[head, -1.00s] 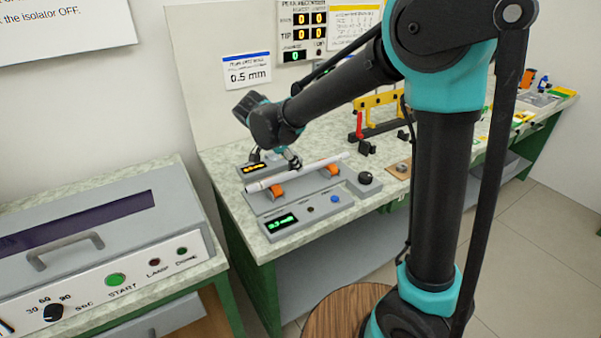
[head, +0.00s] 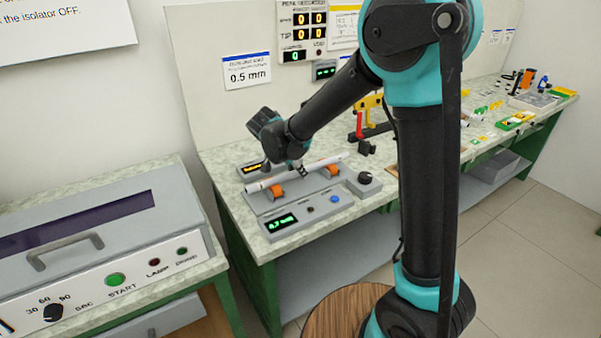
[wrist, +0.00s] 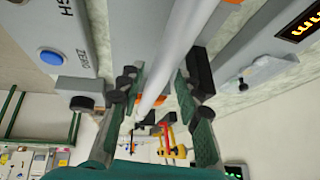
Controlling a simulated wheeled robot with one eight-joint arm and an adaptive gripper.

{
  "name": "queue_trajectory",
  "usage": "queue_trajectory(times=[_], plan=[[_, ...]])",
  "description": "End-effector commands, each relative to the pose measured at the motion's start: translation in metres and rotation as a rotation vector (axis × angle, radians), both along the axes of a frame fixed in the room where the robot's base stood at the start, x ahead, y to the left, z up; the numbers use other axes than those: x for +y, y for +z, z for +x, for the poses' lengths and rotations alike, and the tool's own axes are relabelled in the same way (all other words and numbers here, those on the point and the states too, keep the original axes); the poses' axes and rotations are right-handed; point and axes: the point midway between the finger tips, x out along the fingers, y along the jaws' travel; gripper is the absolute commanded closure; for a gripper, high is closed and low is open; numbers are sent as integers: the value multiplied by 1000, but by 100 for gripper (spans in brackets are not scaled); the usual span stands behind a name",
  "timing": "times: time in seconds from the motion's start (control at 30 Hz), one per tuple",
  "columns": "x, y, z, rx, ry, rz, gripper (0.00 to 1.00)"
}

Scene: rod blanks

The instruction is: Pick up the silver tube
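The silver tube (head: 265,184) lies across orange rollers on a grey bench instrument (head: 300,213). In the wrist view the tube (wrist: 176,50) runs lengthwise from the top down between the fingers. My gripper (head: 299,170) is at the tube, near its middle, pointing down. In the wrist view its two green-and-black fingers (wrist: 160,92) stand apart, one on each side of the tube. Gaps show between the tube and both fingers, so the gripper is open. The underside of the tube is hidden.
The instrument has a lit green display (head: 281,223), a blue button (head: 334,199) and a block with a black knob (head: 365,179). A red-and-yellow frame (head: 368,112) stands behind to the right. A grey lidded unit (head: 105,230) stands at the left.

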Motion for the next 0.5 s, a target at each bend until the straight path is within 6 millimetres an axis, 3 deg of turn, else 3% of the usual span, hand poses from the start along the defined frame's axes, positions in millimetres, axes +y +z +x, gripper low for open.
queue_trajectory(times=[0.03, 0.23, 0.5], plan=[[0, 0, 0, 0, 0, 0, 76], [0, 0, 0, 0, 0, 0, 100], [0, 0, 0, 0, 0, 0, 100]])
